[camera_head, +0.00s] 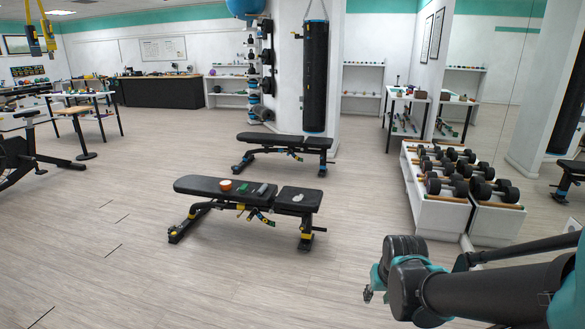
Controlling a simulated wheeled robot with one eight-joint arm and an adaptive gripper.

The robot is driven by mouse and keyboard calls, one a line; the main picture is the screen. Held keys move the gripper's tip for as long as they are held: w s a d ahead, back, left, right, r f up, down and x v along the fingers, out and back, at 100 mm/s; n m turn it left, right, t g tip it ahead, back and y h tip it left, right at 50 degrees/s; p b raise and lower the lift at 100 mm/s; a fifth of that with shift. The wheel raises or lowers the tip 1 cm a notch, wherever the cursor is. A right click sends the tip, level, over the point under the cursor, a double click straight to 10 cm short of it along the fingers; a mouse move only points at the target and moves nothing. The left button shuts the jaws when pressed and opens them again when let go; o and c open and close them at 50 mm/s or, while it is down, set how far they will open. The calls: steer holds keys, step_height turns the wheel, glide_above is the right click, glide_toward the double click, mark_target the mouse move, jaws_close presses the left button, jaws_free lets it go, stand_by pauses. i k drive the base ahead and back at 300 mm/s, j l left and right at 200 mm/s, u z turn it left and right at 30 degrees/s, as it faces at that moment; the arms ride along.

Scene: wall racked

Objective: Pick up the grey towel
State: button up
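I cannot make out the grey towel for certain. Several small items lie on the near black bench (205,186). One is a flat grey item (262,189) near the middle, and one is a pale grey, crumpled-looking item (298,198) on the right pad; either may be the towel. My gripper (368,294) is at the lower right, apart from the bench and nearer to me. Its fingers are small and mostly hidden behind my arm's wrist, so its opening does not show.
An orange round item (226,185) and a green item (242,187) share the near bench. A second bench (280,140) stands behind it, before a hanging punching bag (315,78). A dumbbell rack (436,212) stands at right. Floor left and in front of the near bench is clear.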

mark_target(264, 186)
steer(key=i+u, duration=0.3)
steer(key=i, duration=0.55)
steer(key=i+l+u, duration=0.1)
steer(key=i+u, duration=0.2)
steer(key=i, duration=0.55)
steer(key=i+l, duration=0.4)
steer(key=i+l+u, duration=0.15)
steer(key=i+l, duration=0.2)
steer(key=l, duration=0.2)
steer(key=i+l, duration=0.4)
steer(key=i+l+u, duration=0.15)
steer(key=i+l, duration=0.2)
steer(key=l, duration=0.25)
